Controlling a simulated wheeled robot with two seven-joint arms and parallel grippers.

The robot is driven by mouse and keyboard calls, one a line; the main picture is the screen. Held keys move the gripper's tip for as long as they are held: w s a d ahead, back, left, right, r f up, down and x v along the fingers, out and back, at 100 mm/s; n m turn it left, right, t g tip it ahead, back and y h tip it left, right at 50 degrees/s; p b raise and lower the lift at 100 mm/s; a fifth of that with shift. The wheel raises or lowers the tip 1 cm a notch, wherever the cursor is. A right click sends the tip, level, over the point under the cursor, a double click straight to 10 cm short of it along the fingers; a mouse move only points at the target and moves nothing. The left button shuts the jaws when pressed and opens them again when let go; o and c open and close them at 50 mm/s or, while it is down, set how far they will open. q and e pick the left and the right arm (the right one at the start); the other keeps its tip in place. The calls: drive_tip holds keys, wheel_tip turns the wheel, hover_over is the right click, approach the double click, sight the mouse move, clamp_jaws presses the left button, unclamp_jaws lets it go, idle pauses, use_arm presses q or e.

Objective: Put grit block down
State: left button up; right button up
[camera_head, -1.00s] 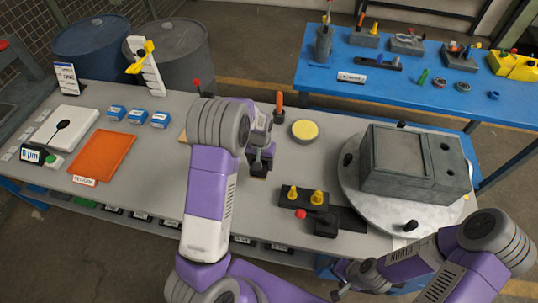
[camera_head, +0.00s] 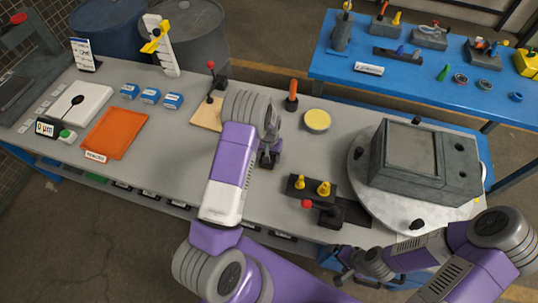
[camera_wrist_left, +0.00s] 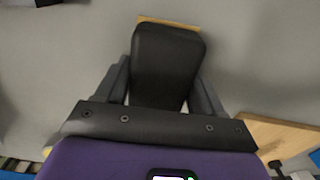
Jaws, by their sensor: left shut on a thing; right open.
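The grit block (camera_wrist_left: 168,62) is a dark block with a thin tan edge at its far end in the left wrist view. My left gripper (camera_wrist_left: 165,92) is shut on it, with a finger along each side. In the head view my left gripper (camera_head: 268,157) is over the grey bench (camera_head: 255,205), left of the yellow disc. The block is small and dark there; I cannot tell whether it touches the bench. My right gripper (camera_head: 355,268) is open and empty near the bench's front edge, below the round turntable (camera_head: 372,203).
A wooden board (camera_head: 207,117) with a red-knobbed lever lies left of my left gripper. An orange-handled tool (camera_head: 291,95) and the yellow disc (camera_head: 317,121) stand behind right. A black fixture with yellow knobs (camera_head: 312,189) is to the right. Bare bench lies in front.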

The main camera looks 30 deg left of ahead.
use_arm(q)
drive_tip(key=shift+f+b, duration=0.15)
drive_tip(key=shift+b, duration=0.15)
drive_tip(key=o, duration=1.2)
drive_tip(key=shift+r, duration=0.2)
drive_tip(key=shift+w+r+p, duration=0.1)
drive_tip(key=shift+r+p, duration=0.15)
drive_tip(key=shift+p, duration=0.1)
wheel_tip(320, 180, up, 12)
drive_tip(key=shift+f, duration=0.2)
